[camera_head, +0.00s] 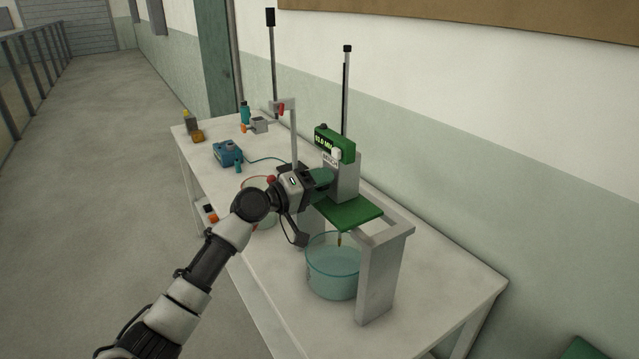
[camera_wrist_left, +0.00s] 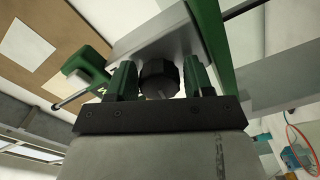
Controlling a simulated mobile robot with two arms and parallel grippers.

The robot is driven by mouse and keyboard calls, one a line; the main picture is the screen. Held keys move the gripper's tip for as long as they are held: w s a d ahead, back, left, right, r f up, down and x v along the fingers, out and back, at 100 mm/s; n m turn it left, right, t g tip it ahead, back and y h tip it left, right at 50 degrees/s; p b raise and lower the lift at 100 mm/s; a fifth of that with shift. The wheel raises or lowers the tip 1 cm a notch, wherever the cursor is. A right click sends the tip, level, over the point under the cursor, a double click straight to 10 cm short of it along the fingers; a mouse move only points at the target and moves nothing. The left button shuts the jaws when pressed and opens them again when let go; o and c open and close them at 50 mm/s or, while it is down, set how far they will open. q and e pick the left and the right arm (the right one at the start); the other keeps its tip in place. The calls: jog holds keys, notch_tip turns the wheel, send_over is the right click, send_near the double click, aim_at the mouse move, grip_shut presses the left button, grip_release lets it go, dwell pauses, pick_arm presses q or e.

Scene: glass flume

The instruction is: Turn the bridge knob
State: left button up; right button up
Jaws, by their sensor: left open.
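The bridge knob is a dark, faceted knob (camera_wrist_left: 158,76) in the left wrist view, on the grey underside of the bridge. In the head view it is hidden behind my left gripper (camera_head: 320,178). My left gripper (camera_wrist_left: 160,88) is open. Its two green fingers flank the knob, with a gap visible on each side; I cannot tell how deep the knob sits between them. The bridge has a grey frame (camera_head: 378,275), a green plate (camera_head: 350,212) and a green display box (camera_head: 334,143) above. My right gripper is not in view.
A glass bowl of bluish liquid (camera_head: 333,280) stands under the green plate. A stand with a clamp (camera_head: 293,140), a blue box with a cable (camera_head: 226,153) and small bottles (camera_head: 190,122) are on the table further left. The table's right end is clear.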

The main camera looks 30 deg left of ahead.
pick_arm(q)
jog(key=c, duration=0.7)
jog(key=shift+o, duration=0.2)
jog(key=m+b, duration=0.1)
jog(key=b, duration=0.2)
jog(key=m+b, duration=0.2)
jog(key=b, duration=0.1)
jog(key=shift+f, duration=0.35)
jog(key=shift+a+r+m+b, duration=0.1)
jog(key=shift+r+m+b, duration=0.1)
jog(key=shift+m+b, duration=0.65)
jog(key=shift+r, duration=0.1)
jog(key=o, duration=0.7)
jog(key=shift+c, duration=0.2)
jog(key=b+v, duration=0.3)
jog(key=v, duration=0.8)
